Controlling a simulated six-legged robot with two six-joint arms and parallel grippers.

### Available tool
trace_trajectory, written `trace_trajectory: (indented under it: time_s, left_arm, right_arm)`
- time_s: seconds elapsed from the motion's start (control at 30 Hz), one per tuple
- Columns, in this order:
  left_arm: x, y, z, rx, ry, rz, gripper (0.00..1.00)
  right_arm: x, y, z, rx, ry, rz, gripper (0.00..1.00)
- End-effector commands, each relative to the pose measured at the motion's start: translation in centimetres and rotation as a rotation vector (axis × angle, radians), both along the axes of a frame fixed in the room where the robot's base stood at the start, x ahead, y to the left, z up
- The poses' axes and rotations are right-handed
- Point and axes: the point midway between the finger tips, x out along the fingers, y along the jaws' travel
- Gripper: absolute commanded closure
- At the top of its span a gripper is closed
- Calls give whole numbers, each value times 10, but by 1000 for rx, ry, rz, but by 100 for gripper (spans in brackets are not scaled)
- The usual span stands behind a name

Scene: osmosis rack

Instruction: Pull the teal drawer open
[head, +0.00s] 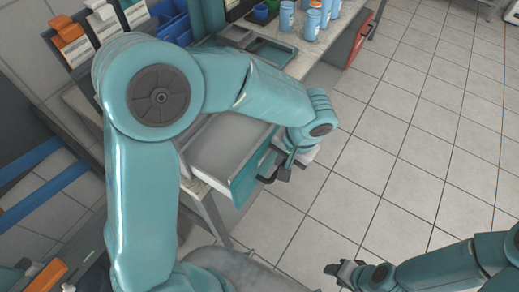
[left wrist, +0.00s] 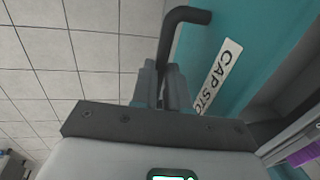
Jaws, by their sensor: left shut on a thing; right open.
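The teal drawer (head: 246,180) stands out from under the bench, and its empty-looking grey inside shows in the head view. Its teal front (left wrist: 228,30) fills the upper right of the left wrist view, with a white label (left wrist: 219,76) reading "CAP STO", partly hidden. My left gripper (left wrist: 163,82) is shut on the dark bar handle (left wrist: 184,22) of this drawer. In the head view my left gripper (head: 284,170) is at the drawer's front, and my arm covers part of the drawer. My right gripper (head: 343,270) is open and empty, low over the floor.
The bench top (head: 310,50) above holds several blue-labelled containers (head: 287,16), a dark teal tray (head: 270,52) and blue bins (head: 173,22). A red drawer or box front (head: 360,40) shows farther along. The tiled floor (head: 400,140) to the right is clear.

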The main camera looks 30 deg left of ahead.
Motion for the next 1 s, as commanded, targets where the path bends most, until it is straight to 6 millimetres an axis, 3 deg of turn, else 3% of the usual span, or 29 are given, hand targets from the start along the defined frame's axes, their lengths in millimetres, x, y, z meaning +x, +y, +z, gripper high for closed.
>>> trace_trajectory:
  time_s: [0.1,0.3,0.5,0.83,0.87,0.93,1.0]
  left_arm:
    - [-2,-30,-2,0,-1,-4,100]
    - [-5,-60,0,0,0,-1,100]
    - [-5,-72,1,-1,0,1,100]
    - [-5,-73,1,-1,0,2,100]
    - [-5,-73,1,-1,0,2,82]
    - [-5,-73,1,-1,0,2,60]
    - [-5,-73,1,-1,0,2,60]
  right_arm:
    - [0,0,-8,0,0,0,57]
    - [0,0,-11,0,0,0,57]
    - [0,0,-12,0,0,0,57]
    - [0,0,-12,0,0,0,57]
    - [0,0,-12,0,0,0,57]
    - [0,0,-12,0,0,0,57]
    - [0,0,-12,0,0,0,57]
